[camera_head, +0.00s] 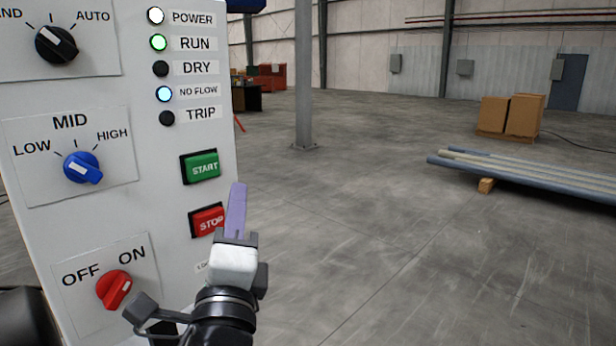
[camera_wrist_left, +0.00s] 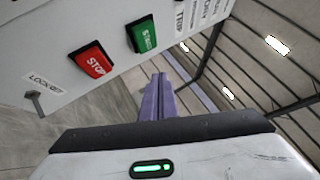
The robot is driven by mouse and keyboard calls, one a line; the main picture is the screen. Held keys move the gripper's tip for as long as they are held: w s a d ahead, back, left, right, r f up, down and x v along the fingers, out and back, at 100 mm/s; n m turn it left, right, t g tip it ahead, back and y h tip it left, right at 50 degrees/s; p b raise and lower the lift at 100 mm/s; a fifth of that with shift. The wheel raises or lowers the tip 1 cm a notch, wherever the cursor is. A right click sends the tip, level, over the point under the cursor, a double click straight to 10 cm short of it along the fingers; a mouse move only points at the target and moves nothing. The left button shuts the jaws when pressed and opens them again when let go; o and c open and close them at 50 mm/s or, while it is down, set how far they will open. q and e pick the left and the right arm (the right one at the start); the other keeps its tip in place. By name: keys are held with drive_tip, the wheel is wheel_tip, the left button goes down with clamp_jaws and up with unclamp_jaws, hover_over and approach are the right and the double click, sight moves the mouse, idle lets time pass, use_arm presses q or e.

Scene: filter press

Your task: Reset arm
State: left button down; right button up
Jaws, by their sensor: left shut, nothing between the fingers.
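My left gripper (camera_head: 236,205) has purple fingers. It is in front of the control panel (camera_head: 110,215), just right of the red STOP button (camera_head: 207,219) and below the green START button (camera_head: 201,167). Its fingers are together and empty. The left wrist view shows the purple fingertips (camera_wrist_left: 158,82) beside the panel, with STOP (camera_wrist_left: 93,60) and START (camera_wrist_left: 141,34) to their left, apart from them. The red OFF/ON knob (camera_head: 114,290) is at the panel's lower part. My right gripper is not in view.
Open concrete floor lies right. A grey column (camera_head: 304,80), pipes (camera_head: 520,175) and cartons (camera_head: 510,115) stand farther off.

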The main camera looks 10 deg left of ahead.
use_arm(q)
drive_tip(key=s+f+n+g+h+p, duration=0.1)
drive_tip(key=s+f+n+g+h, duration=0.2)
drive_tip(key=f, duration=1.2)
drive_tip(key=s+f+n+g+h, duration=0.1)
drive_tip(key=f+n+g+h, duration=0.2)
drive_tip(key=f, duration=1.2)
drive_tip(key=s+f+n+g+p, duration=0.1)
drive_tip(key=s+f+n+g, duration=0.6)
drive_tip(key=s+f, duration=1.3)
drive_tip(key=n, duration=0.3)
drive_tip(key=shift+s+a+n+h, duration=0.15)
drive_tip(key=shift+a+n+h, duration=0.2)
drive_tip(key=shift+n+h, duration=0.05)
